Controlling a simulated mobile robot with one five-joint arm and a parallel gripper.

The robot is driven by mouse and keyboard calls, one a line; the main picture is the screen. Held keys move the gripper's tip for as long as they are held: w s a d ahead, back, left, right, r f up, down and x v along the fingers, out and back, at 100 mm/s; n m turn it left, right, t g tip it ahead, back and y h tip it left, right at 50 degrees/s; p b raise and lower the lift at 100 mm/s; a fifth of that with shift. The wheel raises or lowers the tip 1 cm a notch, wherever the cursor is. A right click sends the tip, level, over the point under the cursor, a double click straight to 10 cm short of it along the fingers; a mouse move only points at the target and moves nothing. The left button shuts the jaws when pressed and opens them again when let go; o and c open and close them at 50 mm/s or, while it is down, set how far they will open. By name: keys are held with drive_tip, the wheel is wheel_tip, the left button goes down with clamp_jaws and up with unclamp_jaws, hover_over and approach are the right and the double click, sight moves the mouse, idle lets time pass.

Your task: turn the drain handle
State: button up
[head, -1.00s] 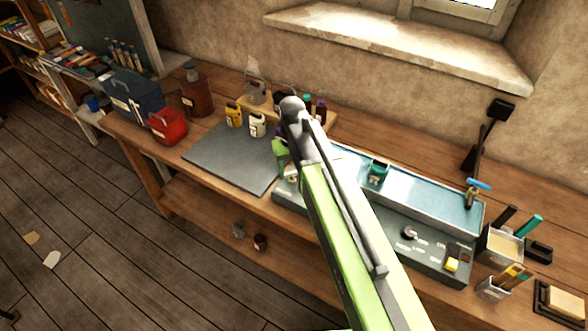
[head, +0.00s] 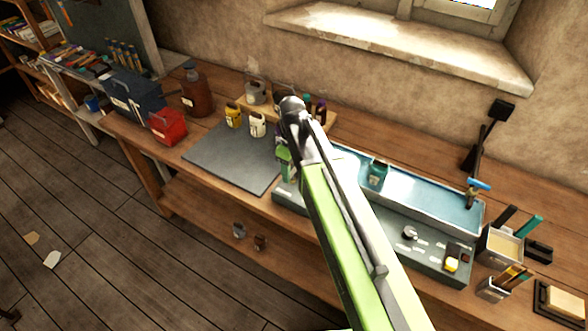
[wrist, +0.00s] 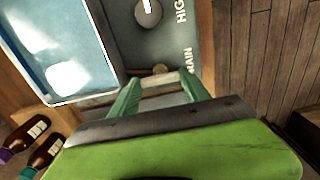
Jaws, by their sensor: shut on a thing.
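The grey-green unit (head: 395,240) with a pale blue basin lies along the bench, partly hidden by my arm. In the wrist view, lettering ending in "RAIN" and part of "HIGH" show on its panel (wrist: 165,40). My gripper (wrist: 160,88) is at that panel, beside the lettering. Its two green fingers stand apart, closed on the drain handle (wrist: 160,82), a pale bar between them; a small round yellowish knob shows just beyond it. In the head view my gripper (head: 284,165) is at the unit's left end, and the handle is hidden there.
A teal jar (head: 377,173) stands in the basin, and a blue-topped tap (head: 475,190) is at its right end. A dark mat (head: 232,157) lies left of the unit. Yellow and white jars (head: 245,120) stand behind the mat. Brown bottles (wrist: 42,145) show in the wrist view.

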sight(292, 172)
drive_tip(key=shift+s, duration=0.15)
idle(0.3)
drive_tip(key=o, duration=1.4)
drive_tip(key=shift+r+p, duration=0.45)
drive_tip(key=shift+r, duration=0.05)
wheel_tip(292, 172, up, 16)
drive_tip(key=p, duration=1.6)
drive_tip(key=shift+r, duration=0.25)
